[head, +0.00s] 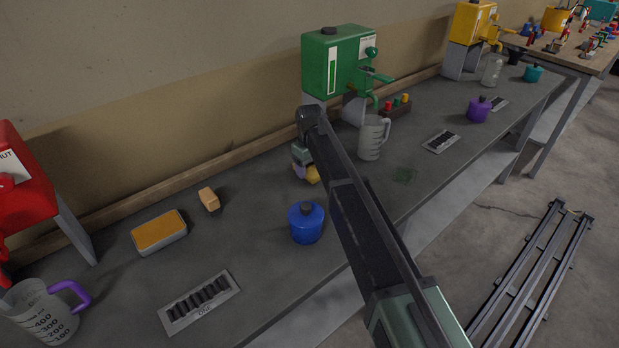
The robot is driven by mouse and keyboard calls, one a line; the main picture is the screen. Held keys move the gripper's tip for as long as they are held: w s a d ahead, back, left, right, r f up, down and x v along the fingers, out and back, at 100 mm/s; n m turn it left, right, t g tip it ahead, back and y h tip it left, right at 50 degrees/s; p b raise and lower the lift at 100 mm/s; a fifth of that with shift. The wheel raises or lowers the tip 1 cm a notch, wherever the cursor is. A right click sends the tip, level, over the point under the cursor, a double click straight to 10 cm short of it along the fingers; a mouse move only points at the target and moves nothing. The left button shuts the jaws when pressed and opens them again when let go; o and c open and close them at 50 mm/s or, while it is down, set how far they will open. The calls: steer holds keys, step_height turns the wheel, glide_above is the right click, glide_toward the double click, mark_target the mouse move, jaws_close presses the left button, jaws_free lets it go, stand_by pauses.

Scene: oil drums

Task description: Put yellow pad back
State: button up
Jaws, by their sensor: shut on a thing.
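My gripper (302,170) is small in the picture, at the end of my dark arm, over the grey bench (262,205) and left of the clear jug. It is shut on a small yellow piece, which I take to be the yellow pad (313,175). Only part of it shows below the gripper. Whether it touches the bench I cannot tell. A shallow light tray with an orange-yellow top (160,231) lies on the bench at left, and a tan block (209,199) lies beside it.
A blue canister (306,222) stands just below the gripper. A clear jug (373,138) stands by the green drum (333,62). A slotted grey plate (199,301), a measuring jug (40,312) and a red drum (20,185) are at left. A purple canister (479,109) stands right.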

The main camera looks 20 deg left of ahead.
mark_target(310, 167)
steer(key=shift+f+p, duration=0.15)
steer(key=shift+p, duration=0.15)
steer(key=shift+f+b, duration=0.35)
steer(key=o, duration=0.9)
steer(key=shift+r, duration=0.1)
steer(key=shift+c, duration=0.2)
step_height(310, 167, up, 11)
steer(key=p, duration=1.1)
steer(key=shift+d, duration=0.15)
